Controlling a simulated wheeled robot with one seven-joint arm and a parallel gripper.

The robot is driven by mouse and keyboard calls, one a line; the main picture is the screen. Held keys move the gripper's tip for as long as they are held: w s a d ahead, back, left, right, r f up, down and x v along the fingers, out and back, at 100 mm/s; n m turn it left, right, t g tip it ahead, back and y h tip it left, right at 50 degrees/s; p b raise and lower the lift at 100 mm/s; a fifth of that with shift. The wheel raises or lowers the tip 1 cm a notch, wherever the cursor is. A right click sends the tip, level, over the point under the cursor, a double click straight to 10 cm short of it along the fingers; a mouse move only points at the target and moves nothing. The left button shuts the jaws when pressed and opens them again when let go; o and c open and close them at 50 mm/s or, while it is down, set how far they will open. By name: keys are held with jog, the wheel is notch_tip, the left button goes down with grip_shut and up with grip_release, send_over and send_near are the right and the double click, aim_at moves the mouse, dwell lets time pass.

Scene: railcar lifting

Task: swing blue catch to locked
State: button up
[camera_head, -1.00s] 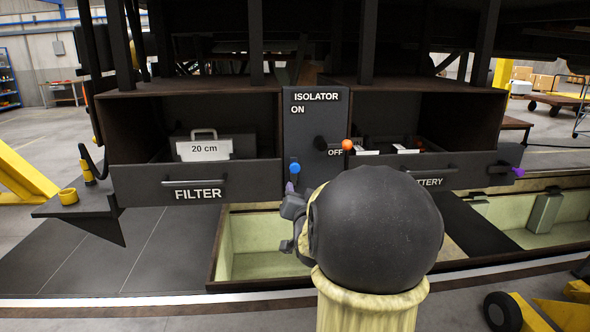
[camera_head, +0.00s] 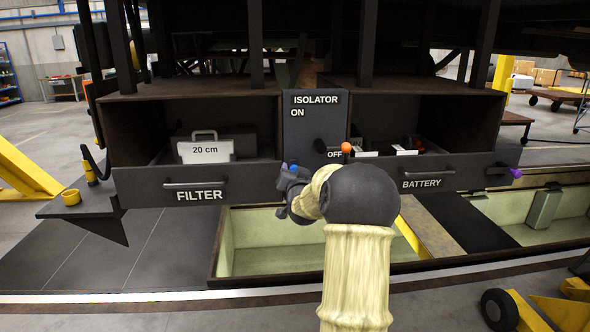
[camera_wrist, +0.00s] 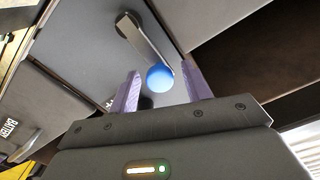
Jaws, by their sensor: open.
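The blue catch shows in the wrist view as a dark lever with a round blue knob (camera_wrist: 160,78) at its end, its pivot on the grey panel at upper left. My gripper (camera_wrist: 161,73) is open, with one purple fingertip on each side of the knob in that view. I cannot tell whether either finger touches it. In the head view, my gripper (camera_head: 287,176) is at the lower left of the isolator panel (camera_head: 313,105), and it mostly hides the blue catch.
The FILTER drawer (camera_head: 145,188) is left of the panel, and the BATTERY drawer (camera_head: 450,177) is right. An orange knob (camera_head: 347,147) sits by the OFF label, close above my arm. A purple-ended catch (camera_head: 515,172) is at far right. An open pit (camera_head: 270,262) lies below.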

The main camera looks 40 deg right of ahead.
jog(key=shift+w+d, duration=0.25)
jog(key=shift+w, duration=0.05)
grip_shut()
